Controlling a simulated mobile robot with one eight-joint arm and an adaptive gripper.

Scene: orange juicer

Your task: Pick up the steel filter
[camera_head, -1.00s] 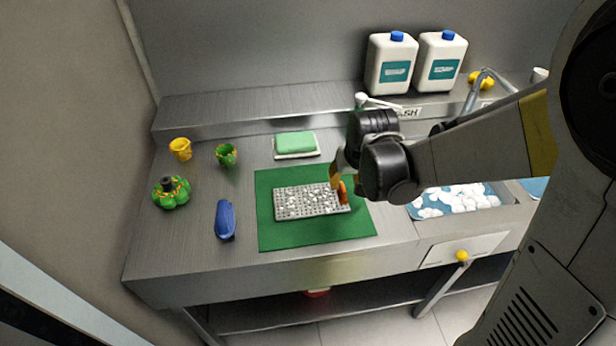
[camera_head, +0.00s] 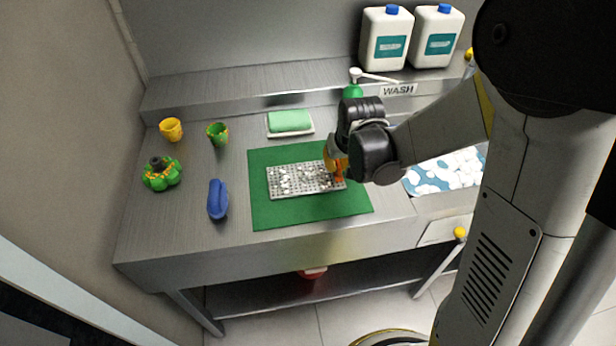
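The steel filter (camera_head: 292,181) is a flat, perforated grey tray with pale bits on it. It lies over the green mat (camera_head: 310,208) on the steel counter. My gripper (camera_head: 337,176) is at the filter's right end, with its orange fingertips close to or touching that edge. My wrist hides part of the fingers, so I cannot tell whether they are closed on the filter.
A blue object (camera_head: 217,199), a green pumpkin-like item (camera_head: 162,173), a yellow cup (camera_head: 171,130) and a green cup (camera_head: 218,134) stand left. A green sponge on a dish (camera_head: 290,122) is behind. A sink with white foam (camera_head: 447,172) is right. Two white jugs (camera_head: 387,38) stand on the shelf.

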